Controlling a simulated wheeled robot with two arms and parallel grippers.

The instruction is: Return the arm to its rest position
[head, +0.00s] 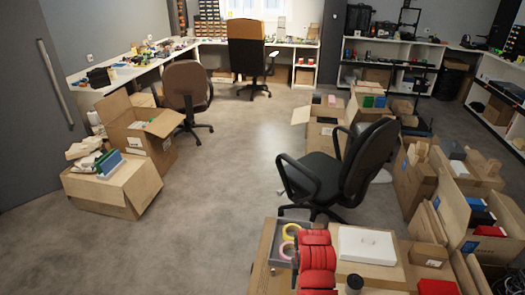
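I cannot tell how the arms are posed or whether anything is held. The task names no other object.
Open cartons (122,186) line both sides. The grey floor (225,200) left of centre is clear.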

